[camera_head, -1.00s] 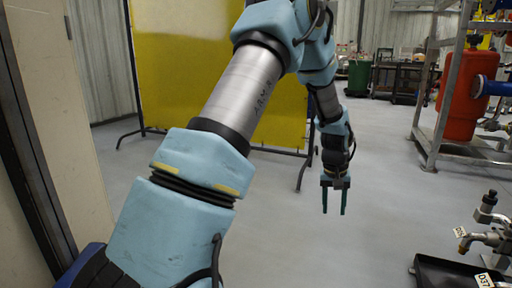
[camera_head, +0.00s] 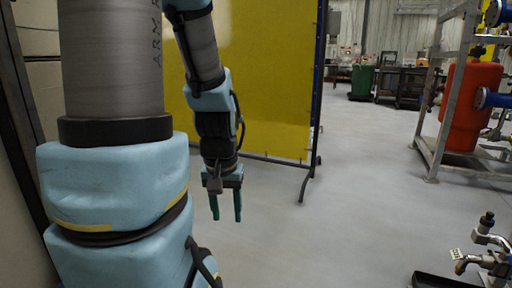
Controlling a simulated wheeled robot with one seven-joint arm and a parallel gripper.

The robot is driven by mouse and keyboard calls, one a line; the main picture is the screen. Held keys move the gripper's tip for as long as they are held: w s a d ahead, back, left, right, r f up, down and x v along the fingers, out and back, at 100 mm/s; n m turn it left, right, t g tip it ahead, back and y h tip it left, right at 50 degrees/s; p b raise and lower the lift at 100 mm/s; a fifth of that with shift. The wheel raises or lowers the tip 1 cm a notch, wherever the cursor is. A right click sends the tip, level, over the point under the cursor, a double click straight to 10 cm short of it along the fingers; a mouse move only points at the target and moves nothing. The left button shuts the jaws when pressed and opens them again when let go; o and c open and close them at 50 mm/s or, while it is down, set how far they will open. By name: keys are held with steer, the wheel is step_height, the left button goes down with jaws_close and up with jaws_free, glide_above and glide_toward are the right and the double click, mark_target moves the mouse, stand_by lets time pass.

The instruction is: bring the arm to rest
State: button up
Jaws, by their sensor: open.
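My gripper (camera_head: 227,208) hangs at the end of my blue and grey arm, left of the middle of the view, with its two green fingers pointing down. The fingers are apart and nothing is between them. The gripper is in front of the yellow screen (camera_head: 262,80), over bare grey floor. My upper arm fills much of the left side and hides what lies behind it.
A dark tray (camera_head: 440,281) with metal valve fittings (camera_head: 485,255) is at the lower right. A metal frame (camera_head: 432,150) holds a red tank (camera_head: 465,105) at right. A green bin (camera_head: 362,82) and dark benches (camera_head: 403,84) stand far back. The middle floor is clear.

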step_height(320, 180, up, 33)
steer(key=p, duration=3.1)
